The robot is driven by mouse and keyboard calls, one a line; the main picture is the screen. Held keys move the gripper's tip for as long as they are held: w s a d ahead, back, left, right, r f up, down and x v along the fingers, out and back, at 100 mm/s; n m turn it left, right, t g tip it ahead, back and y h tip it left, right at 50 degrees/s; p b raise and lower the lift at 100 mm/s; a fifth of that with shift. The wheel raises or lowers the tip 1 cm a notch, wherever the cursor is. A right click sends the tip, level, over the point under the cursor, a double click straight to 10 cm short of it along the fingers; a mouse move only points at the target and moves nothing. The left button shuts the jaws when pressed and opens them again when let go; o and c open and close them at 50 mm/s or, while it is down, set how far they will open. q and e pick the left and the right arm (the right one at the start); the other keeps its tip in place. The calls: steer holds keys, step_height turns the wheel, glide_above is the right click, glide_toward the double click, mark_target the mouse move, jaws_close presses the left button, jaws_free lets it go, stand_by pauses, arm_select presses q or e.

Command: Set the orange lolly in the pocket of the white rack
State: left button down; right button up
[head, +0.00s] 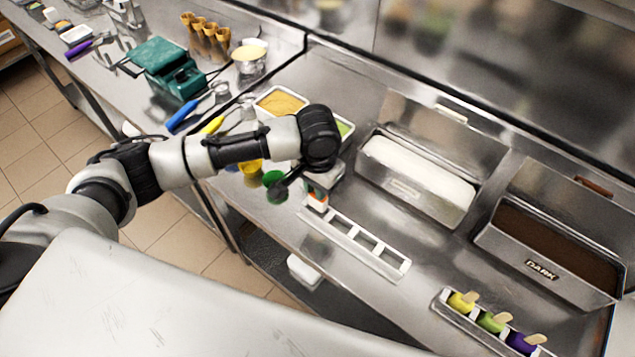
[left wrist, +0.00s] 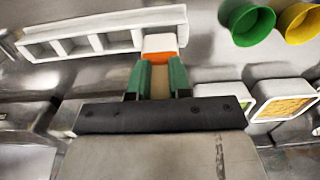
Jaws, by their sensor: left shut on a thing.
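The orange lolly (head: 315,201) is at the near-left end of the white rack (head: 368,258). In the left wrist view the lolly (left wrist: 160,54) shows an orange band and a white end, overlapping the rack's (left wrist: 75,30) end section. My left gripper (head: 313,190) is shut on the lolly's stick; its green fingers (left wrist: 158,82) grip either side of it. I cannot tell whether the lolly's lower end is inside the end pocket or just above it. The other visible pockets are empty. My right gripper is not in view.
A second rack (head: 440,304) with yellow, green and purple lollies stands at the front right. A white-filled tub (head: 410,188) and a dark-filled tub (head: 535,262) stand behind. Topping trays (head: 262,101), green and yellow cups (head: 272,179) and a teal device (head: 165,65) lie left.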

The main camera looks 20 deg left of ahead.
arm_select(q)
steer(key=shift+f+b, duration=0.35)
steer(key=shift+f, duration=0.95)
stand_by(0.7)
steer(key=shift+f, duration=0.45)
stand_by(0.7)
steer(key=shift+f+p, duration=0.25)
steer(key=shift+p, duration=0.3)
stand_by(0.6)
steer(key=c, duration=1)
jaws_free()
steer(key=shift+o, duration=0.2)
step_height(320, 180, up, 9)
steer(key=shift+r+b, duration=0.2)
steer(key=shift+b, duration=0.8)
steer(key=shift+r, duration=0.75)
